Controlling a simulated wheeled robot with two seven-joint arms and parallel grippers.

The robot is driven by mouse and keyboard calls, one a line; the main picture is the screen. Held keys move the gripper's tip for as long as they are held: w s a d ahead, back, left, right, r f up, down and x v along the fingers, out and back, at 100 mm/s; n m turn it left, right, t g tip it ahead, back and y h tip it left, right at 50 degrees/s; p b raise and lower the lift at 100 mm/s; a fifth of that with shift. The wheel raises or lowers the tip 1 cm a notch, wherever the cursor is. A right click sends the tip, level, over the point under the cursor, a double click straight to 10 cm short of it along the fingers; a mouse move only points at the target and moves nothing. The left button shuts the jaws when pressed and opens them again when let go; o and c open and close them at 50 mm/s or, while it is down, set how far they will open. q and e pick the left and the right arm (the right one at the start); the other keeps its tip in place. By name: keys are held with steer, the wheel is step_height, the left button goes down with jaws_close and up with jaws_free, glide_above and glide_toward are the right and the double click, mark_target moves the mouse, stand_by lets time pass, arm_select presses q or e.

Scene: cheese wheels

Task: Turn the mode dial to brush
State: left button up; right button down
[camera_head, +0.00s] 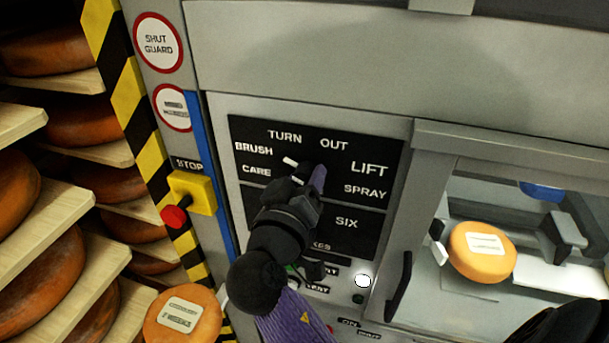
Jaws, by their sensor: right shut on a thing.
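The mode dial sits on a black panel (375,150) on the grey machine, mostly hidden behind my right gripper (305,178). The gripper is shut on the dial, its arm coming up from the bottom. A short white pointer mark (290,161) shows at the dial's upper left. It lies beside the BRUSH label (254,149), below the TURN label (285,137). The other labels around the dial are OUT, LIFT, SPRAY and CARE. The exact pointer angle is hard to tell. My left gripper is not in view.
A red stop button (174,217) on a yellow box stands left of the panel. Shelves of orange cheese wheels fill the left side. A labelled cheese wheel (481,251) sits in the bay at right, another (183,315) at bottom left. A lit white button (363,281) is below the panel.

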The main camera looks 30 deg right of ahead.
steer(key=shift+r, duration=0.1)
stand_by(0.3)
steer(key=shift+c, duration=0.9)
jaws_free()
